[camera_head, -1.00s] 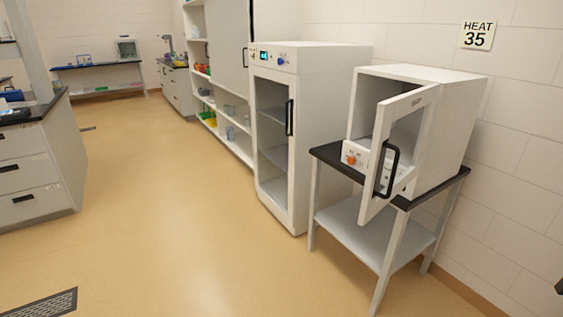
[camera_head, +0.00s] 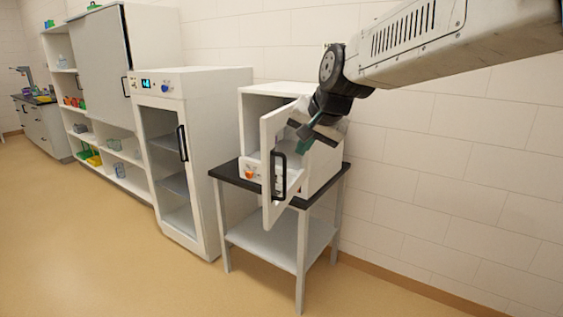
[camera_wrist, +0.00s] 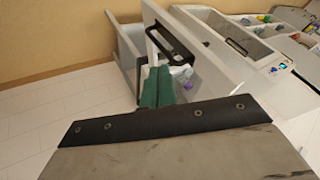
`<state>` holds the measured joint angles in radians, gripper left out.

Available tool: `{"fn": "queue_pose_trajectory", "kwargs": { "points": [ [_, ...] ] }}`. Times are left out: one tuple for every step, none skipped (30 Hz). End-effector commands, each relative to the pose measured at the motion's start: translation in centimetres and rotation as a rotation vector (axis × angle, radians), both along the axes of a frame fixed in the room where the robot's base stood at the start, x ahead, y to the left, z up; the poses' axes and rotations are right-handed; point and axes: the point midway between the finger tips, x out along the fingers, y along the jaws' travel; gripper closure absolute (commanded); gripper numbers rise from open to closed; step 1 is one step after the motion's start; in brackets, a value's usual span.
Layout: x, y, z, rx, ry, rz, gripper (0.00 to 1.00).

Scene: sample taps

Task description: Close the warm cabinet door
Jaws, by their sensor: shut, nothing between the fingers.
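The warm cabinet (camera_head: 326,168) is a small white box on a black-topped stand. Its door (camera_head: 268,208) is open and swung out toward the camera, with a glass pane and a black handle (camera_head: 273,176). In the wrist view the door (camera_wrist: 207,62) and its handle (camera_wrist: 172,38) are just beyond the fingers. My gripper (camera_head: 303,147) has green fingers, shut and empty, to the right of the door's upper part and in front of the cabinet. The fingers (camera_wrist: 155,86) also show in the wrist view. I cannot tell whether they touch the door. My wrist hides part of the cabinet.
The stand (camera_head: 233,177) has a lower shelf. A taller white cabinet (camera_head: 205,95) with a shut glass door stands to the left, then shelving (camera_head: 124,170). A tiled wall (camera_head: 430,170) runs behind. The floor (camera_head: 90,270) in front is clear.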

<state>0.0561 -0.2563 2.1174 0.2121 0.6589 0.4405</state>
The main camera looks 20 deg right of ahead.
Motion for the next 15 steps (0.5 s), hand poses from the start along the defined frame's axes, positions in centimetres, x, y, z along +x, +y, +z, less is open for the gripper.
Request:
{"fn": "queue_pose_trajectory", "kwargs": {
  "points": [
    [0.5,0.0,-0.3,0.003,-0.002,-0.004,1.00],
    [0.7,0.0,-0.5,0.003,-0.002,-0.005,1.00],
    [0.9,0.1,-0.9,0.003,-0.001,-0.004,1.00],
    [1.2,0.2,-1.4,0.003,-0.001,-0.004,1.00],
    [1.5,0.2,-1.8,0.003,0.001,-0.003,1.00],
    [1.9,0.3,-2.4,0.002,0.002,-0.003,1.00],
    [2.3,0.3,-3.0,0.003,0.003,-0.003,1.00],
    [2.6,0.4,-3.5,0.003,0.003,-0.002,1.00],
    [3.2,0.5,-4.2,0.003,0.003,-0.003,1.00],
    [3.6,0.6,-4.8,0.002,0.004,-0.003,1.00],
    [4.0,0.6,-5.3,0.003,0.003,-0.003,1.00],
    [4.5,0.7,-6.0,0.002,0.004,-0.003,1.00],
    [4.8,0.8,-6.5,0.003,0.003,-0.003,1.00],
    [5.2,0.8,-7.0,0.002,0.004,-0.002,1.00],
    [5.7,0.9,-7.6,0.002,0.002,-0.002,1.00]
  ]
}}
